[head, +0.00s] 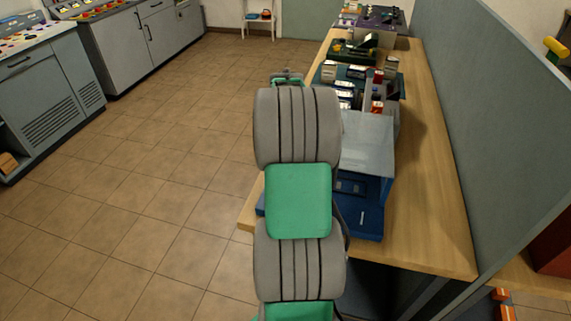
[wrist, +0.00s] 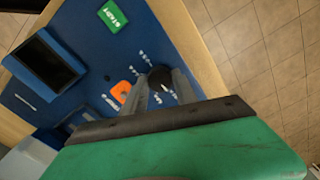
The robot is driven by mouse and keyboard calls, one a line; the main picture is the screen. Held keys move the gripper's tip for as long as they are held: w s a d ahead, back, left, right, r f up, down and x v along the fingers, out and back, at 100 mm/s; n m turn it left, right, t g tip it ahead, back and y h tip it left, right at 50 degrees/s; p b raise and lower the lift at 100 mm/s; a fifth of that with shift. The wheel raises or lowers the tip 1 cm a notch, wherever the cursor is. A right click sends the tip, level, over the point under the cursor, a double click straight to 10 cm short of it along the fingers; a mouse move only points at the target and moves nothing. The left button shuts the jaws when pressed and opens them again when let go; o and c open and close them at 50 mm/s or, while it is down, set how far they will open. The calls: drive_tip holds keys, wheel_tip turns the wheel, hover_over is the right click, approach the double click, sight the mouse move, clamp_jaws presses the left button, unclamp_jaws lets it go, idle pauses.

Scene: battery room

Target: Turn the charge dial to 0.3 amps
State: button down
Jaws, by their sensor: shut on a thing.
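The charge dial (wrist: 160,77) is a small round black knob on a blue panel (wrist: 85,40) in the wrist view. White markings ring it, too small and tilted to read, and a light pointer mark shows on the knob. My gripper (wrist: 165,85) has its two grey fingers shut on the dial, one on each side. In the head view the blue charger (head: 370,222) stands on the near end of the wooden bench. My arm covers its left side there, and the dial and my gripper are hidden.
On the panel are an orange button (wrist: 122,92) beside the dial, a green START button (wrist: 113,14) and a dark screen (wrist: 46,61). Battery gear (head: 350,72) fills the bench (head: 430,190) farther back. A grey partition (head: 490,130) runs along the right; tiled floor is open left.

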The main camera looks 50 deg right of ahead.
drive_tip(key=shift+m, duration=0.4)
drive_tip(key=m, duration=0.3)
drive_tip(key=shift+m, duration=0.3)
drive_tip(key=m, duration=0.4)
drive_tip(key=shift+m, duration=0.3)
drive_tip(key=m, duration=0.4)
drive_tip(key=shift+r+p, duration=0.1)
drive_tip(key=shift+p, duration=0.25)
drive_tip(key=shift+m, duration=2.4)
drive_tip(key=c, duration=1)
unclamp_jaws()
drive_tip(key=shift+o, duration=0.2)
